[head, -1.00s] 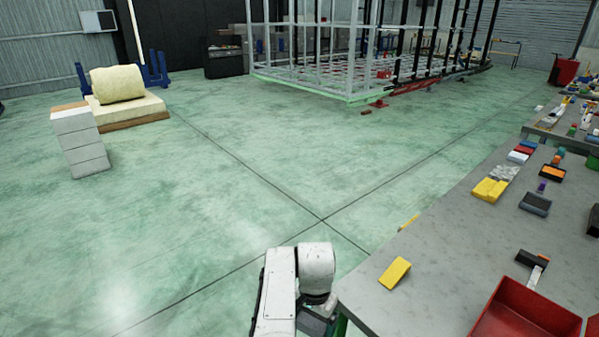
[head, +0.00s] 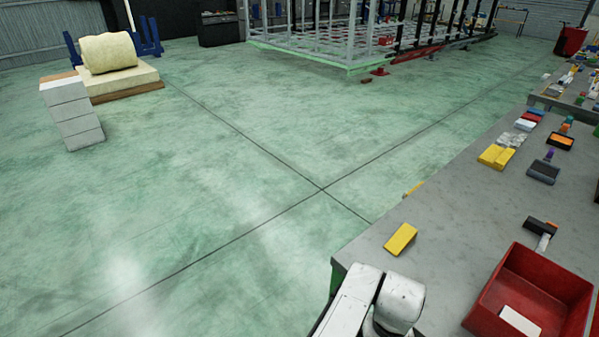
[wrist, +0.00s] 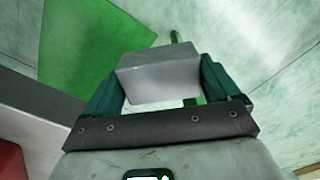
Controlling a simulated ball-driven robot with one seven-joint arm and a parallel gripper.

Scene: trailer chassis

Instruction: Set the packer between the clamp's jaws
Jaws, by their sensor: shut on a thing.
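My gripper (wrist: 160,88) shows in the wrist view with its two teal fingers on either side of a plain light grey block, which I take to be the packer (wrist: 157,75). The fingers are shut on it, and it sticks out past their tips. In the head view only my white arm links show at the bottom, beside the near corner of the bench; the gripper and the block are hidden there. I cannot make out the clamp or its jaws for certain in either view.
The grey bench (head: 450,235) fills the right. A green panel (wrist: 85,45) is close in the wrist view. Open floor lies left.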

